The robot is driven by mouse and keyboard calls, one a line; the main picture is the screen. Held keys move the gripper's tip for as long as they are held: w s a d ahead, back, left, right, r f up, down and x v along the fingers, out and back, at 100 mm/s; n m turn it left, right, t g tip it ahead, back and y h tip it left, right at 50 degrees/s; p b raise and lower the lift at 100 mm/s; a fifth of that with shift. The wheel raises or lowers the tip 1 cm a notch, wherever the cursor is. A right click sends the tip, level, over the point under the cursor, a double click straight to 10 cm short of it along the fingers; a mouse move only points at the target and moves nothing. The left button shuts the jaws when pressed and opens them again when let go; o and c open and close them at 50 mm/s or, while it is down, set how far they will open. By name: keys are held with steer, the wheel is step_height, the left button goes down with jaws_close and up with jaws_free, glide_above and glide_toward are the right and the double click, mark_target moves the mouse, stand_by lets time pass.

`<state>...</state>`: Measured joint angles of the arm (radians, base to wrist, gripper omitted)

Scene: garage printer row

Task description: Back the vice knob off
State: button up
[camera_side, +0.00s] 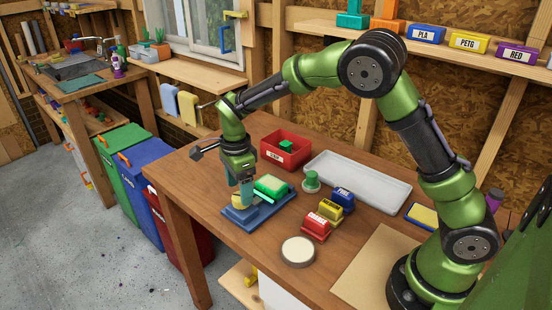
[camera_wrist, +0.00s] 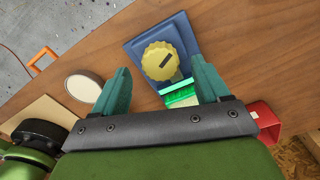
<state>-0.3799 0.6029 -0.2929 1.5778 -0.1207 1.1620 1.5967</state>
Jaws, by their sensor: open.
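The vice has a blue base (camera_side: 236,218) on the wooden bench; it also shows in the wrist view (camera_wrist: 181,28). In the side view the knob (camera_side: 237,203) is partly hidden by my fingers. A green block (camera_side: 270,185) sits at the vice's other end, and bright green shows beyond the knob in the wrist view. My gripper (camera_side: 243,202) points down over the knob. Its teal fingers (camera_wrist: 160,72) are open on either side of the knob, with visible gaps.
A red bin (camera_side: 285,149) and a long pale tray (camera_side: 357,181) stand behind the vice. A green knob-like piece (camera_side: 311,181), blue, yellow and red labelled blocks (camera_side: 317,226) and a round cream-topped disc (camera_side: 298,251) are to its right. The bench's left edge is close.

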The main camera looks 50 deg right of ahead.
steer(key=shift+f, duration=1.45)
steer(key=shift+c, duration=0.2)
steer(key=c, duration=1)
